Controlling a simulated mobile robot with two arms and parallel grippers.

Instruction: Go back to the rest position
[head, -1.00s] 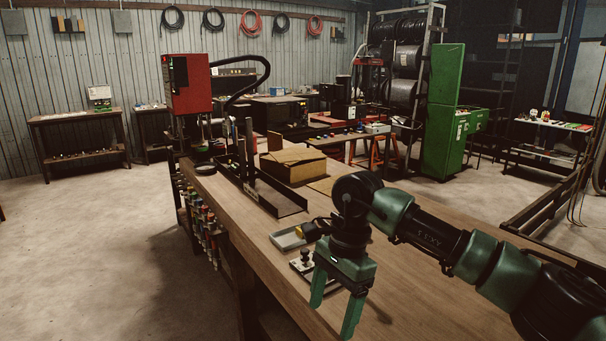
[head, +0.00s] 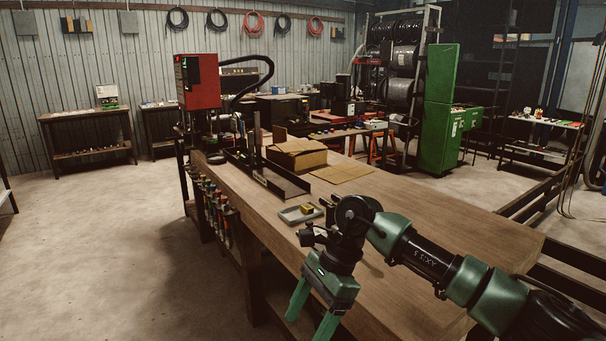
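My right gripper (head: 306,324) hangs pointing down at the lower middle of the head view, with its arm coming in from the right. Its two green fingers are spread, with nothing seen between them. The fingers overlap the front-left edge of the wooden workbench (head: 420,215) in the picture; their height relative to it is hard to tell. The lower finger end is close to the bottom of the picture. My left gripper is not in view.
On the bench are a grey tray (head: 290,216) with a yellow-black item, an open cardboard box (head: 297,155), a dark metal channel (head: 282,188) and a red machine (head: 197,82). Tools (head: 213,207) hang along the bench side. The floor (head: 110,250) at left is clear.

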